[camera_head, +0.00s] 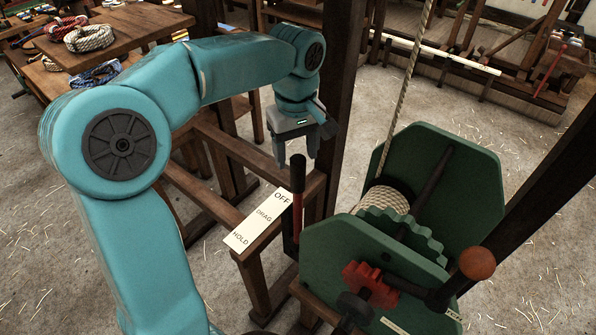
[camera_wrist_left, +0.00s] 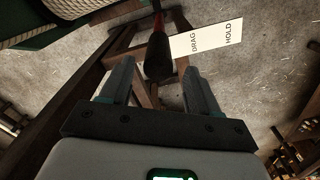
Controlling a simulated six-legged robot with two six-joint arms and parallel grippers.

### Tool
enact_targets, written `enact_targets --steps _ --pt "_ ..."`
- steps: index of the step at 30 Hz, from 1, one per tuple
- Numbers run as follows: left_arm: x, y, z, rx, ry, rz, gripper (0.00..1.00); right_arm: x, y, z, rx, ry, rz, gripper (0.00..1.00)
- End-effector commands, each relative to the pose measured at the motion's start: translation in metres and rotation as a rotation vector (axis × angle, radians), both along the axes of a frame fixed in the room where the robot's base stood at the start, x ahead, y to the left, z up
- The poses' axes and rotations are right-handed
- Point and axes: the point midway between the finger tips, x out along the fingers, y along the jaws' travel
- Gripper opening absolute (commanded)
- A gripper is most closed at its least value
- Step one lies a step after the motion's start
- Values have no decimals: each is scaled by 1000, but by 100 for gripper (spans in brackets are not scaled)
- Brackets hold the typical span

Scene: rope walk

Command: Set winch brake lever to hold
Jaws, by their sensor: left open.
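The brake lever (camera_head: 298,190) is a red bar with a black grip, standing upright beside a white label plate (camera_head: 250,228) marked OFF, DRAG and HOLD. It stands at the OFF end. My left gripper (camera_head: 296,160) is open, just above and behind the lever's top. In the left wrist view the lever's black grip (camera_wrist_left: 158,55) shows ahead, between the lines of the two spread fingers (camera_wrist_left: 158,88); I see no contact. The green winch (camera_head: 440,190) with rope on its drum stands right of the lever. My right gripper is not in view.
A dark wooden post (camera_head: 343,90) rises close behind my left gripper. The winch crank with its brown knob (camera_head: 477,263) juts out at the front right. A rope (camera_head: 407,90) runs up from the drum. A table with rope coils (camera_head: 90,38) stands at the back left.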

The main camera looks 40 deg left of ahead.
Motion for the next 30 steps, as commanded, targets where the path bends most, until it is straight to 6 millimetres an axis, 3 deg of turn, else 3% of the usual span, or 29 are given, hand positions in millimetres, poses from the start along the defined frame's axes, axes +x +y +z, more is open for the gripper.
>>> enact_targets --steps 3,9,20,21,26,27,30 --pt "0 0 -27 -1 5 0 61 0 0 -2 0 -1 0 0" --pt "2 0 -54 0 3 0 61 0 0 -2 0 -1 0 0" --pt "4 0 -62 0 0 -1 61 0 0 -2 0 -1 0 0" --pt "4 0 -62 0 0 -1 58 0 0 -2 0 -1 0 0" --pt "4 0 -61 0 1 -1 6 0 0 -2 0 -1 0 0" --pt "4 0 -61 1 1 -1 0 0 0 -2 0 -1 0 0" --pt "4 0 -62 1 1 -1 0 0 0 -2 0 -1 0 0"
